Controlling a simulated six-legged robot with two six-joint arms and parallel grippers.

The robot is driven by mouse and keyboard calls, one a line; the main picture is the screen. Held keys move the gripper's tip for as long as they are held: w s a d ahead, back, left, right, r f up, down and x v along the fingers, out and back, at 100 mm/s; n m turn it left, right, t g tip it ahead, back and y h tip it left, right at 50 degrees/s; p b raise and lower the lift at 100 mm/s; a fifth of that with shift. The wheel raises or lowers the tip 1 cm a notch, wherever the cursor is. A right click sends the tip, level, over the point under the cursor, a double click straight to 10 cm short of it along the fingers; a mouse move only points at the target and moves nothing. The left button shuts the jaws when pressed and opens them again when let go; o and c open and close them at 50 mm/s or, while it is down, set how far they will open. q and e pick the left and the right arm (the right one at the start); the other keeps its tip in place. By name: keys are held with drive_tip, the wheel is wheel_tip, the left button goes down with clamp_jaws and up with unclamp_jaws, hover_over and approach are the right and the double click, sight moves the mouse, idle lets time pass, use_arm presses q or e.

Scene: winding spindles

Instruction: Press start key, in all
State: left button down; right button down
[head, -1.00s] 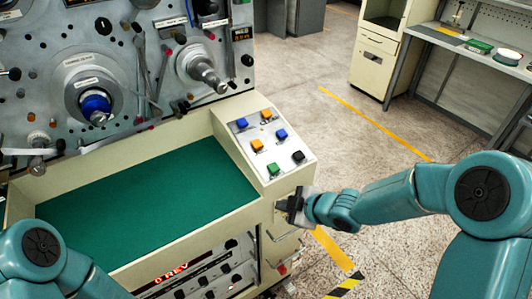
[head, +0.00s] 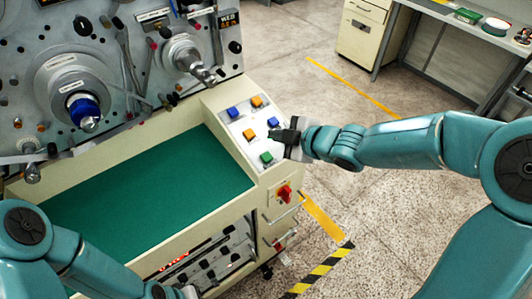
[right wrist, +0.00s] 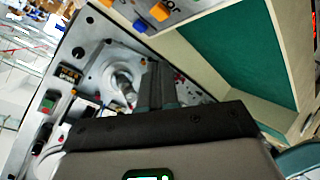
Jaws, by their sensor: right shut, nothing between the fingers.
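The key panel (head: 243,116) is a pale sloped plate at the right end of the machine's tray. It bears a green key (head: 267,157), blue keys (head: 233,113) and orange keys (head: 249,134). My right gripper (head: 277,136) is shut and empty, with its tips over the panel's right edge, just above and right of the green key. It covers the spot where a black key showed earlier. I cannot tell whether it touches anything. In the right wrist view, the shut fingers (right wrist: 160,88) point toward the machine, with an orange key (right wrist: 160,11) at the top.
A green-lined tray (head: 140,195) lies left of the panel, below spindles such as the blue-tipped one (head: 86,110). A red switch (head: 285,193) sits on the cabinet front below the panel. Open floor (head: 340,120) lies to the right.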

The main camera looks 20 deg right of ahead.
sight(267, 157)
drive_tip(key=shift+d+f, duration=0.1)
drive_tip(key=f+b, duration=0.2)
drive_tip(key=w+f+b, duration=0.1)
drive_tip(key=f+b, duration=0.2)
drive_tip(key=w+f+b, duration=0.1)
drive_tip(key=f+b, duration=0.2)
drive_tip(key=shift+w+a+f, duration=0.15)
drive_tip(key=shift+a+f, duration=0.05)
drive_tip(key=shift+a, duration=0.2)
idle(1.7)
drive_tip(key=shift+w+f+b, duration=0.1)
drive_tip(key=shift+f+b, duration=0.25)
drive_tip(key=shift+f, duration=0.05)
drive_tip(key=shift+w+a+f+b, duration=0.1)
drive_tip(key=shift+f+b, duration=0.3)
drive_tip(key=shift+f, duration=0.05)
idle(0.6)
idle(0.3)
drive_tip(key=shift+s+r+p, duration=0.25)
drive_tip(key=shift+r+p, duration=0.55)
drive_tip(key=shift+r, duration=0.1)
